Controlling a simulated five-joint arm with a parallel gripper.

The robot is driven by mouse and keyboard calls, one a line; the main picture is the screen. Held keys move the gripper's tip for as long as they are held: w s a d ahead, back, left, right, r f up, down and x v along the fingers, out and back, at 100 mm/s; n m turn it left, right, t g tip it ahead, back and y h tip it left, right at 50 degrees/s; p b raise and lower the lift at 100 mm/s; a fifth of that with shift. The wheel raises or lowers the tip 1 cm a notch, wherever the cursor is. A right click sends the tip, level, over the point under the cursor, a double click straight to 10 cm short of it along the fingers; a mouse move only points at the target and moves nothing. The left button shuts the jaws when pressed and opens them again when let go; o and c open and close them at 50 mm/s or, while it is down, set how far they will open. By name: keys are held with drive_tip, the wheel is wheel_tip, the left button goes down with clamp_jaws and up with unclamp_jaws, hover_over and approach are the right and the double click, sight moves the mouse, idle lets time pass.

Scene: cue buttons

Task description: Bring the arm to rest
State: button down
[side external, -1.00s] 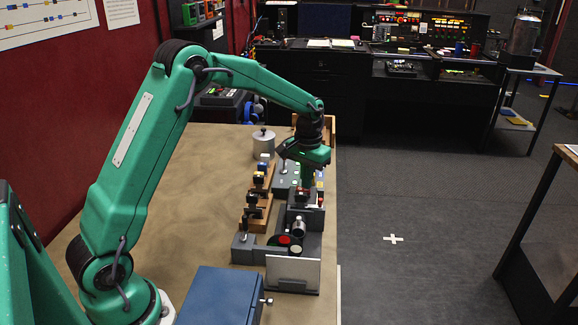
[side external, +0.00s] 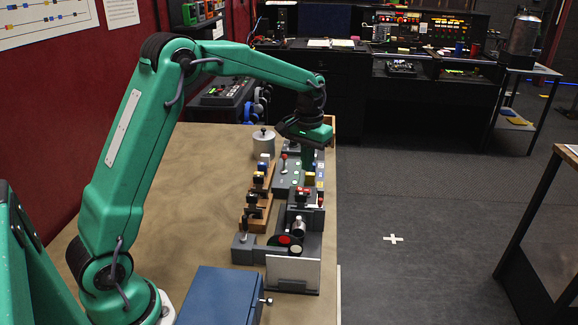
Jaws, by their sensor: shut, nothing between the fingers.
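My gripper (side external: 307,163) hangs at the end of my green arm, over the far right part of the table (side external: 205,190). It points down, above the grey panel (side external: 284,186) that carries small green and coloured buttons. The jaws are shut and empty, and their tips are small and dark against the devices behind. I cannot tell whether they touch anything. A small lever with a red knob (side external: 284,158) stands just left of the gripper.
A blue box (side external: 221,296) and a light upright plate (side external: 293,271) are at the front. A metal cylinder (side external: 298,228) lies among the devices. The table's left middle is clear.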

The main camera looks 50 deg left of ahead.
drive_tip(key=shift+r, duration=0.5)
drive_tip(key=s+d+r+m+t, duration=0.1)
drive_tip(key=s+d+r+t, duration=0.1)
drive_tip(key=s+r, duration=0.4)
drive_tip(key=s+d+r+m+t, duration=0.1)
drive_tip(key=s+d+r, duration=0.25)
drive_tip(key=s, duration=0.55)
drive_tip(key=s+d+f+m+t, duration=0.1)
drive_tip(key=s+t, duration=0.1)
drive_tip(key=s, duration=1.1)
drive_tip(key=shift+s+d+f+t, duration=0.15)
drive_tip(key=shift+s+d+t, duration=0.15)
